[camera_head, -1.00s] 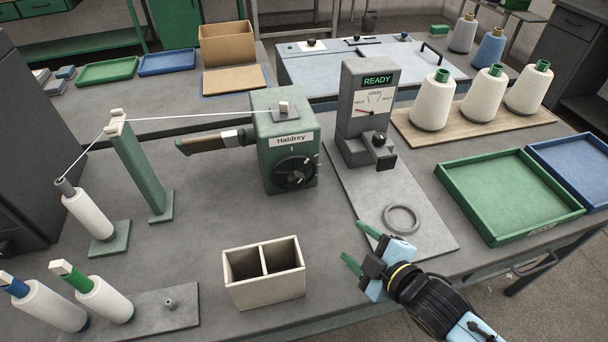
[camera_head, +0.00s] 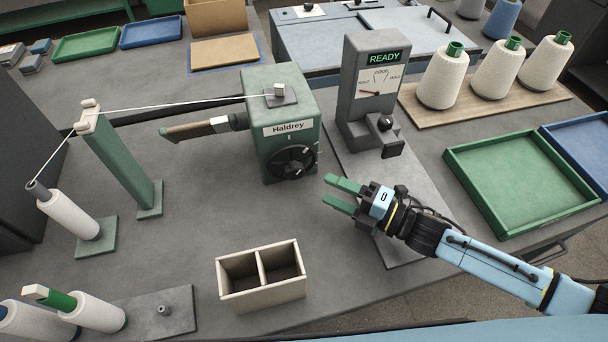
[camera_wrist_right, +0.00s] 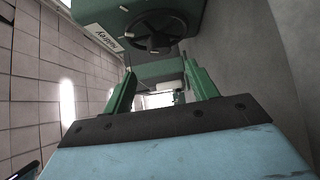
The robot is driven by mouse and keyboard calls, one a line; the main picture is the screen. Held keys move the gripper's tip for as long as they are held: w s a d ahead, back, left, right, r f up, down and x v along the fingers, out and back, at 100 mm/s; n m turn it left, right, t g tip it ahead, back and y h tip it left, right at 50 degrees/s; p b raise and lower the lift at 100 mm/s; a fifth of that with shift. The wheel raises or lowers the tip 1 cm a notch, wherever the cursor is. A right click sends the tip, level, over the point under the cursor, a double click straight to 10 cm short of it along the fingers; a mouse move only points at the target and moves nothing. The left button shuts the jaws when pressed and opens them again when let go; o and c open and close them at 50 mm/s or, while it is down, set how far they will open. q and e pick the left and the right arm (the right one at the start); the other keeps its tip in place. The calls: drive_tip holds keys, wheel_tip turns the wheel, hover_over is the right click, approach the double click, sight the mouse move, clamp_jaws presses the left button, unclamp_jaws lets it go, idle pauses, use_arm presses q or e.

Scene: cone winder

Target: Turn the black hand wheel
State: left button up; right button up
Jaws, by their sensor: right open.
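The black hand wheel (camera_head: 291,162) sits on the front face of the green Haldrey winder (camera_head: 262,130). The wheel also shows in the right wrist view (camera_wrist_right: 157,32), ahead of and above the fingers. My right gripper (camera_head: 334,193) has green fingers. It is open and empty, a short way to the right of and nearer than the wheel, not touching it. Its two fingers (camera_wrist_right: 160,90) stand apart in the wrist view. My left gripper is in neither current view.
A grey gauge stand (camera_head: 370,95) reading READY stands right of the winder. A two-compartment box (camera_head: 262,293) stands in front of it. A green tray (camera_head: 520,180) lies at the right. A thread runs from a tilted cone at the left, over a green post (camera_head: 120,160), to the winder.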

sight(298, 175)
drive_tip(key=x, duration=0.6)
drive_tip(key=shift+w+a, duration=0.15)
use_arm(q)
drive_tip(key=shift+w, duration=0.35)
use_arm(e)
drive_tip(key=shift+w+a, duration=0.4)
drive_tip(key=shift+a, duration=0.1)
drive_tip(key=shift+c, duration=0.5)
